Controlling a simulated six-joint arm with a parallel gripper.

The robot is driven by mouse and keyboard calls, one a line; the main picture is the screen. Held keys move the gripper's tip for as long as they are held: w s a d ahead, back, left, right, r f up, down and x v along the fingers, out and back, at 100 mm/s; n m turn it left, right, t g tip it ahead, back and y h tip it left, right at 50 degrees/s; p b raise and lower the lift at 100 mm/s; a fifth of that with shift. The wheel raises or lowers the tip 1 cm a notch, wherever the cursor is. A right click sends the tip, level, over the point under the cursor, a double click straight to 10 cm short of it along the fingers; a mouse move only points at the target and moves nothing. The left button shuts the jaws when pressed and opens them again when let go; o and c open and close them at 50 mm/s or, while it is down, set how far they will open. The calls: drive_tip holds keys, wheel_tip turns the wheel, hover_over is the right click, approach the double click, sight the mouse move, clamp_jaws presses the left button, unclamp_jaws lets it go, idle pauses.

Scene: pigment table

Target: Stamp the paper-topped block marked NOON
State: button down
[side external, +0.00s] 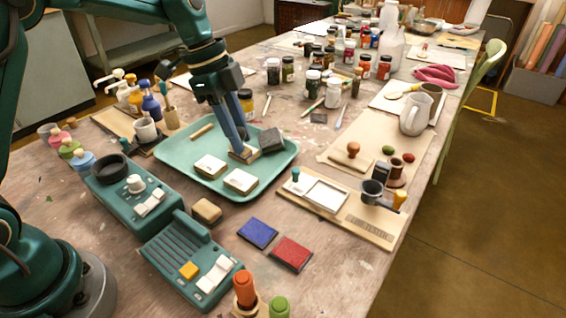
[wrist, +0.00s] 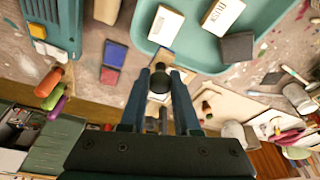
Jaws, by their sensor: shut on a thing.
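My gripper (side external: 238,148) is low over the teal tray (side external: 287,160), its fingers pointing down. In the wrist view, the gripper (wrist: 160,72) is shut on a dark round-knobbed piece (wrist: 159,82), which looks like a stamp handle.
A dark grey block (side external: 271,140) and a wooden stick (side external: 202,131) also lie in the tray. Blue (side external: 258,232) and red (side external: 291,254) pads lie in front. Teal machines (side external: 190,262) stand at left. A wooden board (side external: 375,225) with small pots is at right.

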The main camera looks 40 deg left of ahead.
drive_tip(key=shift+w+a+f, duration=0.15)
drive_tip(key=shift+a+f, duration=0.2)
drive_tip(key=shift+a, duration=0.4)
hover_over(246, 181)
drive_tip(key=a, duration=0.1)
drive_tip(key=shift+a+f, duration=0.1)
drive_tip(key=shift+f, duration=2.75)
drive_tip(key=shift+s+f, duration=0.2)
drive_tip(key=shift+f, duration=0.4)
drive_tip(key=shift+r, duration=3.6)
